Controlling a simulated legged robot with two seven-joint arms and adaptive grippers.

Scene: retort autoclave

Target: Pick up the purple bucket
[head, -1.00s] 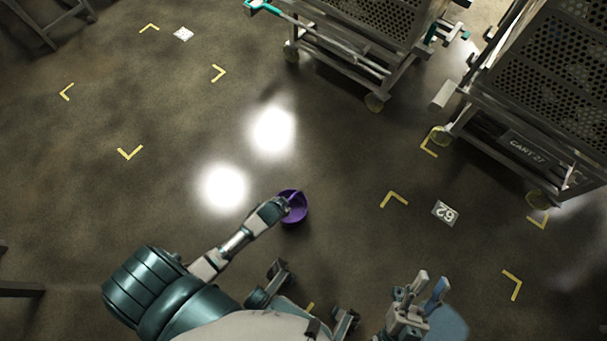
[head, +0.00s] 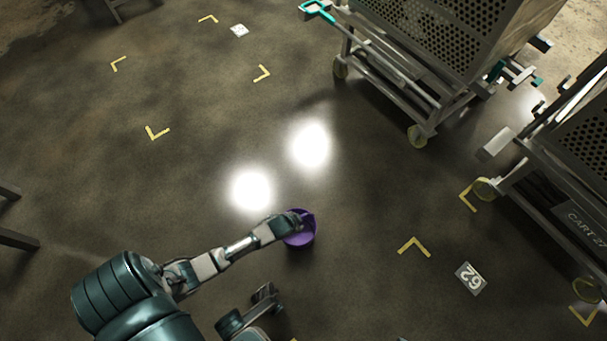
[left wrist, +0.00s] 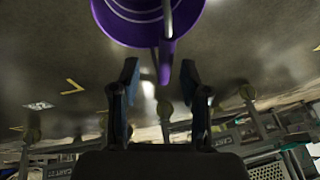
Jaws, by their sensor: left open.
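The purple bucket (head: 304,236) is on the dark floor, just beyond the end of my left arm in the head view. My left gripper (head: 290,226) is at the bucket and overlaps its rim in that view. In the left wrist view the bucket (left wrist: 150,22) fills the top, its underside or side partly cut off by the frame. My left gripper (left wrist: 160,78) has its two dark fingers apart, with a thin purple part of the bucket, perhaps its handle, between or just beyond their tips. I cannot tell whether they touch.
A perforated metal cart (head: 440,50) on wheels stands at the upper right, with another cart (head: 575,200) at the right edge. Yellow corner marks and a floor plate reading 62 (head: 470,278) lie on the floor. The floor left of the bucket is clear.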

